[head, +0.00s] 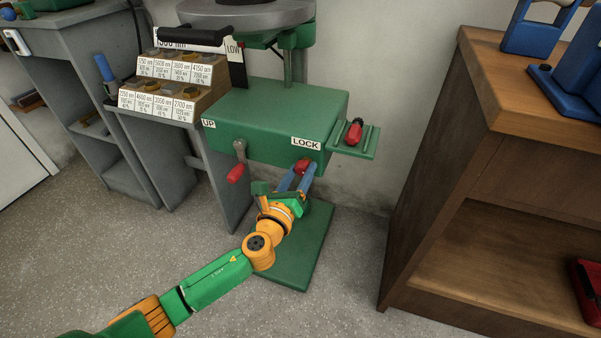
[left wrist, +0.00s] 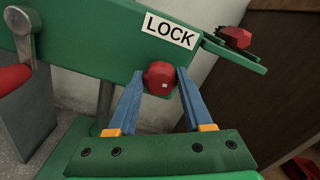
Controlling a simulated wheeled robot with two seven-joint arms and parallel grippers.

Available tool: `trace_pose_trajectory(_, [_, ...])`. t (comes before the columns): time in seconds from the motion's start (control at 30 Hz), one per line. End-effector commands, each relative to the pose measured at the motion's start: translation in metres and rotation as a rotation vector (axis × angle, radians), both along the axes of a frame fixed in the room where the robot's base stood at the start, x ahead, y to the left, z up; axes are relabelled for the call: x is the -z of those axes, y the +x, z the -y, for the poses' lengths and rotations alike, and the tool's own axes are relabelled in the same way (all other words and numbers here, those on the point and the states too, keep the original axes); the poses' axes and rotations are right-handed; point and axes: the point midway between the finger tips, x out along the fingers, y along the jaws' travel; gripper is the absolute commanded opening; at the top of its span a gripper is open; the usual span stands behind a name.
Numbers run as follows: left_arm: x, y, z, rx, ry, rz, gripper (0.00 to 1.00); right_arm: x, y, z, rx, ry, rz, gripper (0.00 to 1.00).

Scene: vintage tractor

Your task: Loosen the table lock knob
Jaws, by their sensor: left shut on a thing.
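The table lock knob (head: 302,166) is red and sits on the side of the green machine head, below the white LOCK label (head: 305,143). In the left wrist view the red knob (left wrist: 159,78) lies between the blue fingertips, under the LOCK label (left wrist: 171,29). My left gripper (head: 295,178) is shut on the knob, with one finger on each side of it; it also shows in the left wrist view (left wrist: 160,88). My right gripper is not in view.
A red-handled crank (head: 236,172) hangs left of the knob, near the UP label. A small green tray (head: 354,138) with a red item juts out at right. A wooden shelf (head: 480,150) stands further right. Grey floor is clear between.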

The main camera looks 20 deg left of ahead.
Motion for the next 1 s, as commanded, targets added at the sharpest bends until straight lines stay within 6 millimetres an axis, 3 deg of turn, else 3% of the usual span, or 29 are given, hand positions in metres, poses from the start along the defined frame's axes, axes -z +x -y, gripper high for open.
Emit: trace_pose_trajectory(1.0, [0.0006, 0.0001, -0.0012, 0.000, -0.963, -0.031, 0.00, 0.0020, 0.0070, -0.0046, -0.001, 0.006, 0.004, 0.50])
